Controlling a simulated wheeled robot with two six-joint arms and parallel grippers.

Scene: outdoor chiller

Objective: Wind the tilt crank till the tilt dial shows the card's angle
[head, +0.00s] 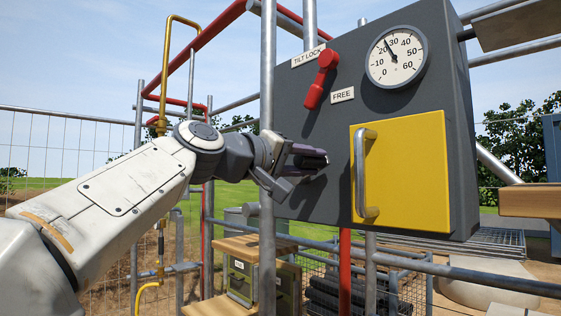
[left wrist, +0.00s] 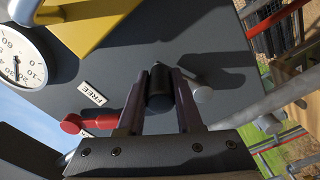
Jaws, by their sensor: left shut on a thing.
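My left gripper (head: 308,160) reaches the grey panel (head: 300,110) from the left. In the left wrist view its dark fingers (left wrist: 160,100) are closed around the black grip of the tilt crank (left wrist: 160,80). A grey metal stub (left wrist: 203,94) shows just right of the fingers; most of the crank is hidden. The tilt dial (head: 396,57) is white, marked 0 to 60; its needle points up-left, between 20 and 30. The red tilt lock lever (head: 322,78) hangs down and slightly left, beside the FREE label (head: 342,95). No angle card is visible. My right gripper is out of view.
A yellow door (head: 415,170) with a grey bar handle (head: 360,175) sits right of the gripper. A grey upright pole (head: 267,100) stands close by the wrist. Red and grey pipes frame the panel, and a wooden ledge (head: 530,201) juts in at right.

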